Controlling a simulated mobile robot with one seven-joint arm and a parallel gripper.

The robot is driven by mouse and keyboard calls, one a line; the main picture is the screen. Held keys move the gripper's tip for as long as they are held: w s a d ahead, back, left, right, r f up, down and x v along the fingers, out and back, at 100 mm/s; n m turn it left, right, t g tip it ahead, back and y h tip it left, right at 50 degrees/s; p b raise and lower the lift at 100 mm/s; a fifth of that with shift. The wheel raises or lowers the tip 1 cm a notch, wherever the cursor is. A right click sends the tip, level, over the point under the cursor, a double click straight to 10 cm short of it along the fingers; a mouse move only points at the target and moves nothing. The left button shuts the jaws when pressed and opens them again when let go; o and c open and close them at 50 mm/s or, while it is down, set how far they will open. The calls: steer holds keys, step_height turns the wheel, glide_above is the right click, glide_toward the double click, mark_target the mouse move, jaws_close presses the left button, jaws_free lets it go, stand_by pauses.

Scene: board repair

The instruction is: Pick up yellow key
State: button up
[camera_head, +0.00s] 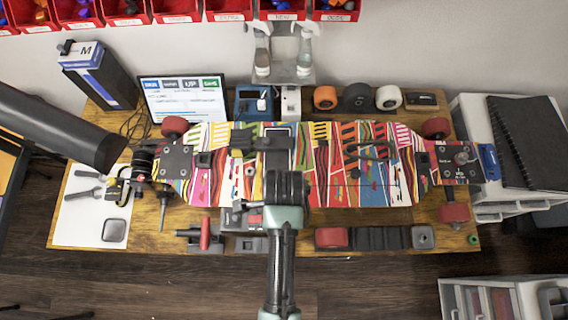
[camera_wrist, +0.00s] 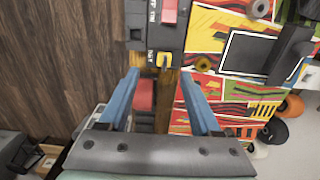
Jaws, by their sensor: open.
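In the wrist view a small yellow key (camera_wrist: 163,61) sits at the lower edge of a dark panel (camera_wrist: 142,43) with white lettering and a red switch (camera_wrist: 169,12). My gripper (camera_wrist: 160,74) is open, its two blue fingers apart and pointing toward the panel. The key shows in the gap between the fingertips, slightly beyond them, with nothing held. Whether a finger touches the panel cannot be told. In the head view my arm and wrist cover the area at the bench's middle front, and the key cannot be made out there.
A brightly striped skateboard deck (camera_head: 330,180) lies along the wooden bench (camera_head: 120,240). A red-handled tool (camera_head: 205,233) and a red block (camera_head: 332,237) lie near the front edge. A monitor (camera_head: 185,100) and several wheels (camera_head: 357,97) stand behind.

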steer(key=shift+w+f+p, duration=0.2)
steer(key=shift+f+p, duration=0.1)
steer(key=shift+f, duration=1.35)
steer(key=shift+w+f+p, duration=0.15)
steer(key=shift+f+p, duration=0.15)
steer(key=shift+f, duration=1.3)
steer(key=shift+c, duration=0.3)
jaws_close()
